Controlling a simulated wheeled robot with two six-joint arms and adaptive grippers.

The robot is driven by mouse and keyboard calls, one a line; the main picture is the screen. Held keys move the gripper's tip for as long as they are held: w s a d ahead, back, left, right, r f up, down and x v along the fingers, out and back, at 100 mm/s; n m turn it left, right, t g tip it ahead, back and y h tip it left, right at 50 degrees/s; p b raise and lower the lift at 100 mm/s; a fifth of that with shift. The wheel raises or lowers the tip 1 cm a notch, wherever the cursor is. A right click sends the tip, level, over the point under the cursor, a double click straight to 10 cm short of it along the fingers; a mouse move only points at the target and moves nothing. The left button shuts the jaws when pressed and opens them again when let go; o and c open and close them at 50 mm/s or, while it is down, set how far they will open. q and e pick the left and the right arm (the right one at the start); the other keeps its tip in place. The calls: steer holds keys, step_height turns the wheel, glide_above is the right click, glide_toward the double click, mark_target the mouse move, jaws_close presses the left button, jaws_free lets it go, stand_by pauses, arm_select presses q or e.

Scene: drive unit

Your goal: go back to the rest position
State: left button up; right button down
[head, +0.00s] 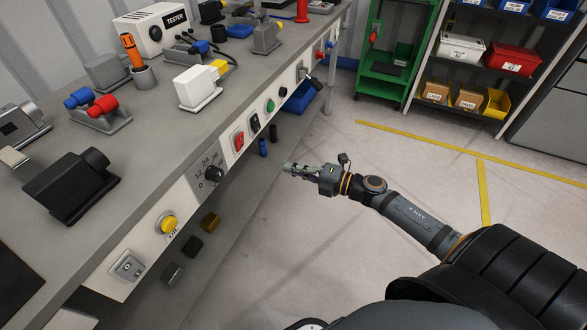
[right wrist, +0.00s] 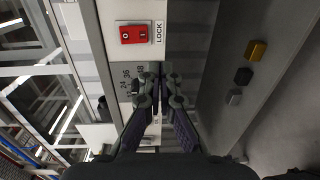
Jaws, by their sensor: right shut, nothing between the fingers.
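My right gripper (head: 294,169) is in the middle of the head view, over the floor and to the right of the workbench front. Its fingers are shut with nothing between them. In the right wrist view the fingertips (right wrist: 157,72) meet in front of the bench's control panel, over the number scale. The black rotary knob (head: 214,175) with its numbered scale is on the panel, left of the gripper in the head view. My left gripper is not in view.
The workbench (head: 150,150) holds several devices and a tester box (head: 152,28). Its front carries a yellow button (head: 168,223) and a red switch (head: 238,141), also in the right wrist view (right wrist: 134,33). A green cart (head: 394,58) and bin shelves stand behind. Open floor lies right of the bench.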

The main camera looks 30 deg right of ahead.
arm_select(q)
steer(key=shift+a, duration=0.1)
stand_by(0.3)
